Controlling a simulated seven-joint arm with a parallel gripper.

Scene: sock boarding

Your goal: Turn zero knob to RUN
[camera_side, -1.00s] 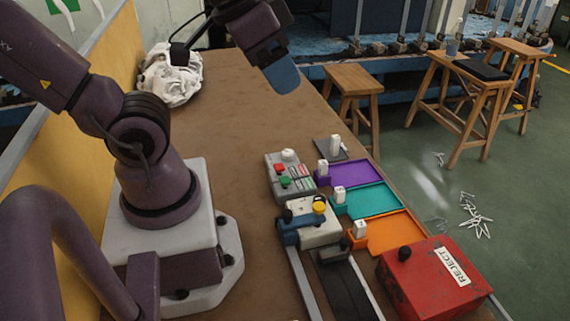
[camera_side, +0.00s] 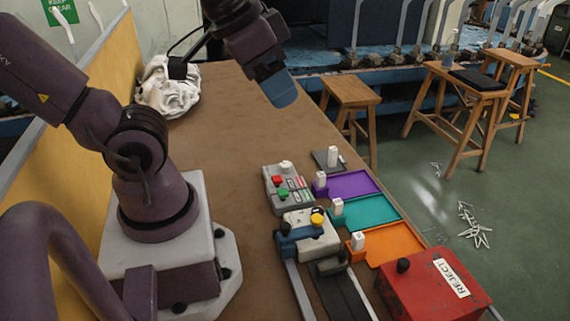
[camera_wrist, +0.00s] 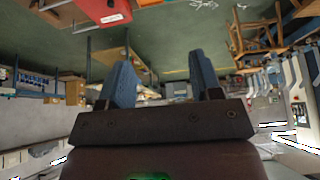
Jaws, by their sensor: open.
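A grey control box (camera_side: 289,190) stands mid-table in the side view, with a red button (camera_side: 276,181), a green button (camera_side: 282,193) and a white knob (camera_side: 285,167) on top. Just in front of it, a white and blue device (camera_side: 310,234) carries a yellow knob (camera_side: 317,220). I cannot tell which knob is the zero knob, or read any RUN mark. My gripper (camera_side: 281,92) hangs high above the far part of the table, well away from both knobs. In the wrist view its blue fingers are apart with nothing between them (camera_wrist: 161,72).
Purple (camera_side: 350,185), teal (camera_side: 371,217) and orange (camera_side: 395,243) trays line the right edge, with small white-topped blocks beside them. A red REJECT box (camera_side: 430,288) stands at the front right. A white cloth heap (camera_side: 168,88) lies at the back left. The middle of the table is bare.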

